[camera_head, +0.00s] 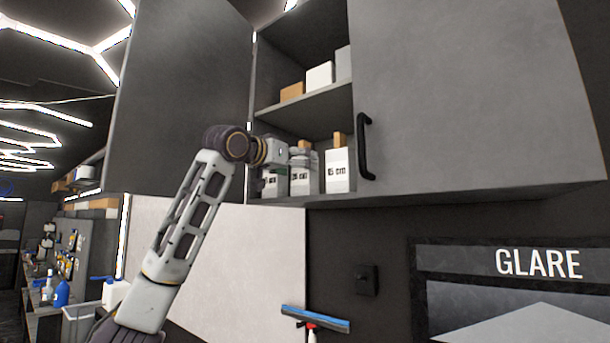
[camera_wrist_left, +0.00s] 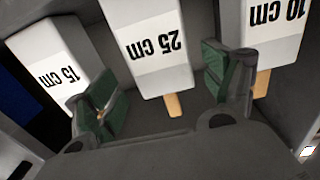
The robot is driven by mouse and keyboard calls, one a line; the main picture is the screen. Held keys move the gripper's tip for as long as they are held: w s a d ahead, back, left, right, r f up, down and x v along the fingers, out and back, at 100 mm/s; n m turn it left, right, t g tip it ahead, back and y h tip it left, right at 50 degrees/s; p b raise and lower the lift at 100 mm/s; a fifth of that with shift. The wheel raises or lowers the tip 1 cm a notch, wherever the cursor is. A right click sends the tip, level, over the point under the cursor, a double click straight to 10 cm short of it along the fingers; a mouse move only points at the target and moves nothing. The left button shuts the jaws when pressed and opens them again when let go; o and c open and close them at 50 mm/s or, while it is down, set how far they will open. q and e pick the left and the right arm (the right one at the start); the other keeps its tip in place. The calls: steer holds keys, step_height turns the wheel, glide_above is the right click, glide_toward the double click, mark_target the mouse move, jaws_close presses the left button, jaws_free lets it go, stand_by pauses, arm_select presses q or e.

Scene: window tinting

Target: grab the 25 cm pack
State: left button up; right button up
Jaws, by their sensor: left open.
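The 25 cm pack (camera_wrist_left: 158,45) is a white box with a brown wooden handle, in the middle of three packs; its label appears upside down in the left wrist view. In the head view it stands on the lower cabinet shelf (camera_head: 300,182), partly behind my gripper. My left gripper (camera_wrist_left: 163,93) is open, with its green-padded fingers on either side of the 25 cm pack's handle end; whether they touch it cannot be told. In the head view the left gripper (camera_head: 303,157) reaches into the cabinet at the packs' tops. My right gripper is not in view.
The 15 cm pack (camera_head: 338,172) and the 10 cm pack (camera_wrist_left: 274,30) stand close on either side. The open cabinet door (camera_head: 185,90) is left of the shelves; a closed door with a black handle (camera_head: 365,147) is right. Boxes (camera_head: 319,76) sit on the upper shelf (camera_head: 300,105).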

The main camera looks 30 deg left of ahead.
arm_select(q)
steer(key=shift+w+a+r+p, duration=0.1)
steer(key=shift+w+p, duration=0.5)
steer(key=shift+w, duration=0.65)
steer(key=shift+w+p, duration=0.35)
steer(key=shift+w, duration=0.55)
steer(key=c, duration=1.2)
